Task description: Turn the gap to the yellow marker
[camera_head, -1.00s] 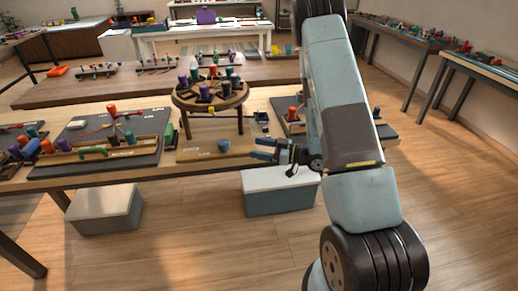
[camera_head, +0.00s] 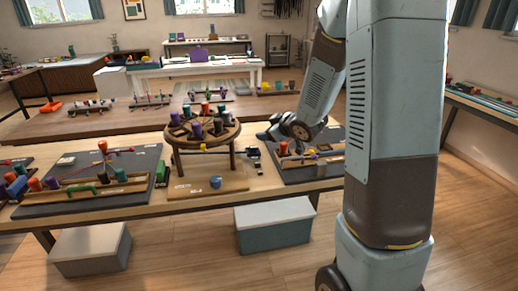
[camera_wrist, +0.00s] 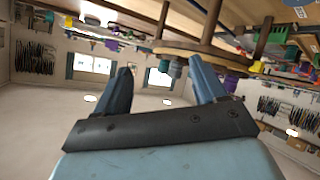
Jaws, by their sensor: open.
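A round wooden braiding disc (camera_head: 228,132) stands on legs on the table. Several purple, dark, red and teal bobbins sit on its top and around its rim. The yellow marker (camera_head: 203,147) is at the disc's front edge, and a yellow piece (camera_wrist: 258,67) also shows near the rim in the wrist view. I cannot tell where the gap lies among the bobbins. My gripper (camera_head: 262,136) is at the disc's right side, apart from it as far as I can see. In the wrist view its fingers (camera_wrist: 163,80) are spread and empty, with the disc edge (camera_wrist: 200,48) beyond them.
A blue bobbin (camera_head: 215,182) stands on the wooden base board (camera_head: 187,189). A dark board (camera_head: 130,190) with bobbins lies left, and another (camera_head: 292,176) lies right under my arm. A grey box (camera_head: 272,236) is below the table. My arm hides the right side.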

